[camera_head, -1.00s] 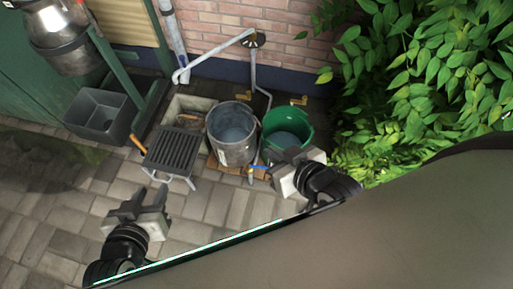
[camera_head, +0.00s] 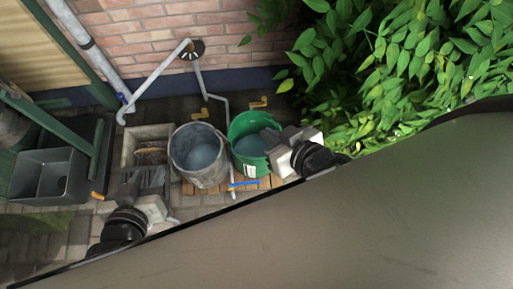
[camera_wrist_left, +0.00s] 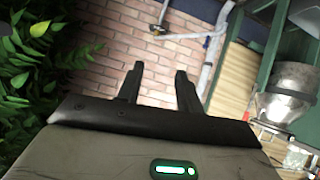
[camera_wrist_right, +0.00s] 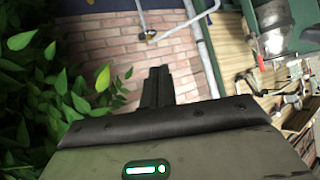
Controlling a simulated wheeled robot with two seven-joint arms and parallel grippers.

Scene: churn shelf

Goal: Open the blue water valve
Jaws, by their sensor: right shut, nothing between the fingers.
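My left gripper (camera_head: 143,181) is well left of the handle, near the front of the stone basin. Its fingers are apart and empty in the left wrist view (camera_wrist_left: 159,80).
A grey metal bucket (camera_head: 199,155) stands left of the green one on wooden slats (camera_head: 215,187). A stone basin (camera_head: 131,146) and a dark grey sink (camera_head: 43,175) are further left. Pipes (camera_head: 155,75) run along the brick wall. Dense leaves (camera_head: 400,60) fill the right.

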